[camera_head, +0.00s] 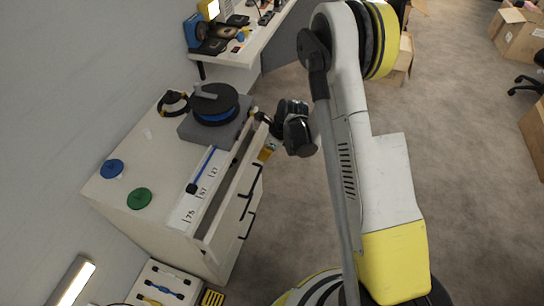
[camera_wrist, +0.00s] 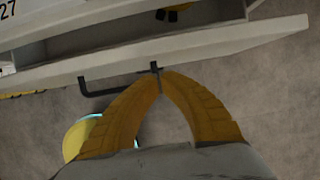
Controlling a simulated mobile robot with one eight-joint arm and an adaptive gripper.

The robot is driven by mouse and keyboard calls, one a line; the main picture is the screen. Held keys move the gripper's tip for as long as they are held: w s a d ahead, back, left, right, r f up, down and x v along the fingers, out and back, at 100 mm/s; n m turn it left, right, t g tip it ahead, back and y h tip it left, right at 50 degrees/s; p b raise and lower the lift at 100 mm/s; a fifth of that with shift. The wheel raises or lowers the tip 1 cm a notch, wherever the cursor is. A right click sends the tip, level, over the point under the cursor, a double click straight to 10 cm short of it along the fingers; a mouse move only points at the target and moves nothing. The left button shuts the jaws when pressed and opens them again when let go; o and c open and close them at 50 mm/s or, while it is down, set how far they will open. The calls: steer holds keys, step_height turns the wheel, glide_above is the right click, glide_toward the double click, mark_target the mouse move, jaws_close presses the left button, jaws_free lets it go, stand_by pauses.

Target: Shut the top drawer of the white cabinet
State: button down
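The white cabinet (camera_head: 115,190) stands at left in the head view. Its top drawer (camera_head: 222,208) is pulled out, with its open inside showing. The drawer front also runs across the top of the wrist view (camera_wrist: 210,52), with a black bar handle (camera_wrist: 108,92) on it. My gripper's yellow fingers (camera_wrist: 160,80) come together at the right end of this handle, with a dark piece of it between the tips. In the head view my gripper (camera_head: 268,150) is at the drawer front's far part, partly hidden by my wrist.
On the cabinet top are a blue disc (camera_head: 112,168), a green disc (camera_head: 138,198), and a grey box (camera_head: 192,130) with a black spool (camera_head: 212,98). Lower drawers have black handles (camera_head: 249,208). A desk (camera_head: 240,55) stands behind. Carpet right of the cabinet is partly taken by my body.

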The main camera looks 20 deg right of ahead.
steer(key=shift+w+a, duration=0.45)
steer(key=shift+a, duration=0.15)
steer(key=w+a, duration=0.1)
steer(key=a, duration=0.1)
steer(key=w+a+b, duration=0.1)
steer(key=w+a, duration=0.1)
steer(key=shift+w+a, duration=0.2)
steer(key=shift+a, duration=0.1)
steer(key=shift+d, duration=0.1)
